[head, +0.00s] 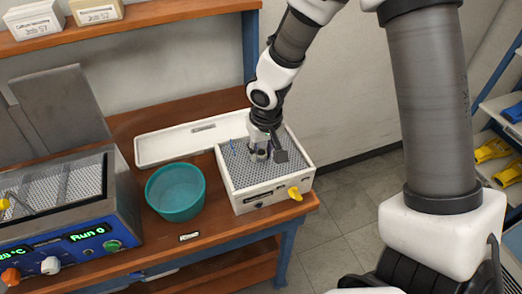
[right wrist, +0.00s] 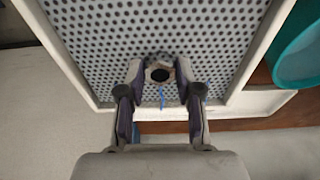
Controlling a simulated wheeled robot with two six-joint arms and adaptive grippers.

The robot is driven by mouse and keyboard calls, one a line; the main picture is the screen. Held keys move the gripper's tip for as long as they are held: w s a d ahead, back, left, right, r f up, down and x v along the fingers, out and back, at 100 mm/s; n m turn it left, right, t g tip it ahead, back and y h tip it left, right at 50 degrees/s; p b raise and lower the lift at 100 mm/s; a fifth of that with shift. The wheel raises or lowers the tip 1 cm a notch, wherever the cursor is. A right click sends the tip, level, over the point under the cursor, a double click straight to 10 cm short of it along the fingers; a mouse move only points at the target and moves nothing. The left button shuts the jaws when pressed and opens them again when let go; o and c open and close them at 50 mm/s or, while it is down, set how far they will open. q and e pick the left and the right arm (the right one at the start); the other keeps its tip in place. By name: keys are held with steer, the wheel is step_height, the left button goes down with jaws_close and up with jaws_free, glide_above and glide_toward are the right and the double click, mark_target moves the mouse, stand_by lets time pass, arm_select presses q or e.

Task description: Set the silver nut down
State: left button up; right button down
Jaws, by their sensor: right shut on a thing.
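My right gripper (head: 260,153) points down over the perforated top of a white box (head: 244,203) at the right end of the bench. In the right wrist view its two fingers (right wrist: 160,82) are shut on a small ring-shaped thing with a dark hole, the silver nut (right wrist: 159,73). The nut sits between the fingertips, close over the perforated plate (right wrist: 100,40); I cannot tell whether it touches the plate. In the head view the fingers and wrist mostly hide the nut. My left gripper is in neither view.
A teal tub (head: 175,194) stands just left of the box. A long white tray (head: 160,148) lies behind them with a grey bar (head: 204,127) in it. A blue-fronted machine (head: 70,245) stands at left. A yellow knob (head: 294,193) sticks out of the box's front.

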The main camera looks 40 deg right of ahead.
mark_target(266, 164)
steer(key=shift+s+d+f+b, duration=0.1)
steer(key=shift+s+b, duration=0.2)
steer(key=shift+s, duration=0.05)
steer(key=c, duration=0.8)
jaws_free()
steer(key=shift+c, duration=0.2)
steer(key=shift+o, duration=0.4)
steer(key=shift+w, duration=0.25)
step_height(266, 164, up, 12)
steer(key=s+p, duration=0.2)
steer(key=shift+a, duration=0.25)
steer(key=shift+w, duration=0.1)
